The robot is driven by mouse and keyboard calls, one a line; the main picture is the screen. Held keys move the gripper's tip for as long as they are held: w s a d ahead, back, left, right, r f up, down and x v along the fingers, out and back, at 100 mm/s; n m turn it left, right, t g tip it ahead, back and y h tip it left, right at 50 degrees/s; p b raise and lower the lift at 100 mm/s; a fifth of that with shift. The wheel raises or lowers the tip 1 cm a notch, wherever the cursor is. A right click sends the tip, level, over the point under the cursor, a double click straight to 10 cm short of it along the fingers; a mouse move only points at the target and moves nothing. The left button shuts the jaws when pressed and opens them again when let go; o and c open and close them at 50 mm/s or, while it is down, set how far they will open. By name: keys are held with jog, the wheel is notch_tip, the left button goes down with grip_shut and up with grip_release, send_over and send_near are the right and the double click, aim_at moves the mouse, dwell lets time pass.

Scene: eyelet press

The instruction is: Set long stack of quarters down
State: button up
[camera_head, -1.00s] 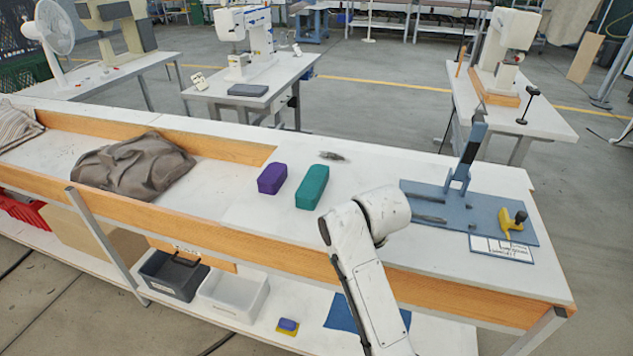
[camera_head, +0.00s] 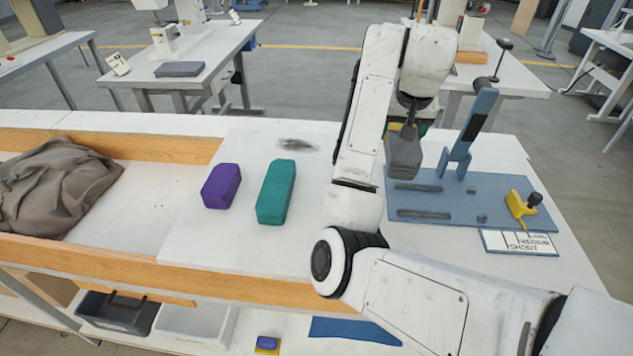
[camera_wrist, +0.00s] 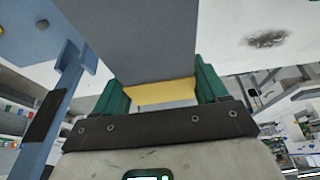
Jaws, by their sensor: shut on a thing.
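My gripper (camera_wrist: 160,90) is shut on a grey block, which I take for the long stack of quarters (camera_head: 404,158). In the wrist view the grey stack (camera_wrist: 140,40) fills the gap between my two green fingers, with a yellow strip (camera_wrist: 160,92) at its near end. In the head view it hangs from my gripper over the back left of the blue press plate (camera_head: 510,190). I cannot tell whether it touches the plate. The plate bears two dark bars (camera_head: 424,213), a tall blue upright (camera_head: 465,140) and a yellow piece with a black knob (camera_head: 522,206).
A purple block (camera_head: 221,186) and a longer teal block (camera_head: 275,192) lie on the white bench top to the left. A brown cloth heap (camera_head: 60,185) lies farther left. A lettered white card (camera_head: 520,243) lies at the plate's front edge. Bench between teal block and plate is partly behind my arm.

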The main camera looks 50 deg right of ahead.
jog(key=w+a+f, duration=0.1)
jog(key=a+f, duration=0.1)
jog(key=a, duration=0.1)
jog(key=w+a+f, duration=0.1)
jog(key=a+f, duration=0.2)
jog(key=w+a+f, duration=0.1)
jog(key=a+f, duration=0.1)
jog(key=a, duration=0.2)
jog(key=shift+w+f+b, duration=0.15)
jog(key=shift+f+b, duration=0.05)
jog(key=shift+b, duration=0.15)
jog(key=shift+w+a+f, duration=0.2)
jog(key=shift+a+f, duration=0.3)
jog(key=shift+f, duration=0.1)
jog(key=shift+a+f, duration=0.2)
jog(key=shift+f, duration=1.55)
jog(key=shift+f, duration=0.15)
jog(key=o, duration=1.5)
